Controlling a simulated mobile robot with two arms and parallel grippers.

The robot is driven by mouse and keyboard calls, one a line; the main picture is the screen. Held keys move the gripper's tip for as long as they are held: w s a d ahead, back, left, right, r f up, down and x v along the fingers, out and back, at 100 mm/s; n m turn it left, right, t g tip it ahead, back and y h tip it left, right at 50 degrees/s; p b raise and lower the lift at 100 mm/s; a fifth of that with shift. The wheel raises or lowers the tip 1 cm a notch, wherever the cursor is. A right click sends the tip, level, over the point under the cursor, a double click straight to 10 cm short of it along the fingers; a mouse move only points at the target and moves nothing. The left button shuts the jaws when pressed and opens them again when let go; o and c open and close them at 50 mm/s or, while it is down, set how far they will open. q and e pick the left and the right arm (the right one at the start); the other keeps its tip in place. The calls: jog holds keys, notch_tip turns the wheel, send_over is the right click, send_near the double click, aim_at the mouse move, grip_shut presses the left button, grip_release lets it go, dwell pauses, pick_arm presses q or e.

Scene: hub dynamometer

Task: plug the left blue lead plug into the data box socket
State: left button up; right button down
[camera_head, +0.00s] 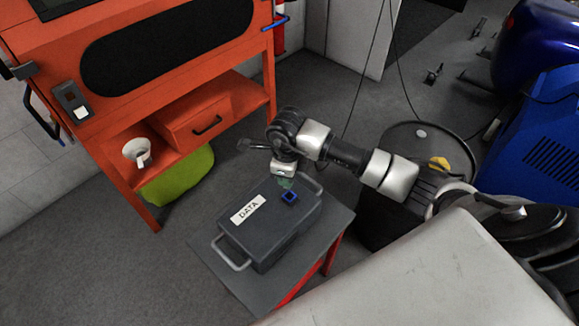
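The grey data box (268,232), labelled DATA, lies on a small grey-topped table. Its blue square socket (289,197) with a dark opening faces up near the box's far right corner. My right gripper (286,183) points down just behind the socket; it is too small to tell whether its fingers are open or hold anything. A dark blue bar-like thing (40,118) with a pale end hangs at the left side of the orange cabinet; I cannot tell if it is the left lead plug. A blue thing (275,21) is at the cabinet's right side. My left gripper is not in view.
The orange cabinet (185,85) holds a white mug (137,152) and a drawer on its low shelf, with a green bag (178,178) beneath. A dark drum (405,138) stands behind my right arm. A pale surface (420,285) fills the lower right.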

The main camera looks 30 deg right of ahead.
jog(key=m, duration=0.3)
jog(key=shift+w+d+r+m, duration=0.15)
jog(key=shift+w+d+m, duration=0.1)
jog(key=shift+m, duration=0.15)
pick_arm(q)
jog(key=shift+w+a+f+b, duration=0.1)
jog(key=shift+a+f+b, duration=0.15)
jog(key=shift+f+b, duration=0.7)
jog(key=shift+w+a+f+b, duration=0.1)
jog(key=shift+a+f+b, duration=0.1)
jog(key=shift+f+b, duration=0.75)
pick_arm(e)
jog(key=shift+m, duration=0.9)
jog(key=shift+d+f, duration=0.15)
jog(key=shift+f, duration=1.25)
jog(key=shift+d+f, duration=0.1)
jog(key=shift+f, duration=1.25)
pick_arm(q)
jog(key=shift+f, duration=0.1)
pick_arm(e)
jog(key=shift+f, duration=0.2)
pick_arm(q)
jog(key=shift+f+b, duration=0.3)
jog(key=shift+b, duration=0.25)
pick_arm(e)
jog(key=shift+w+f, duration=0.1)
jog(key=shift+f, duration=0.3)
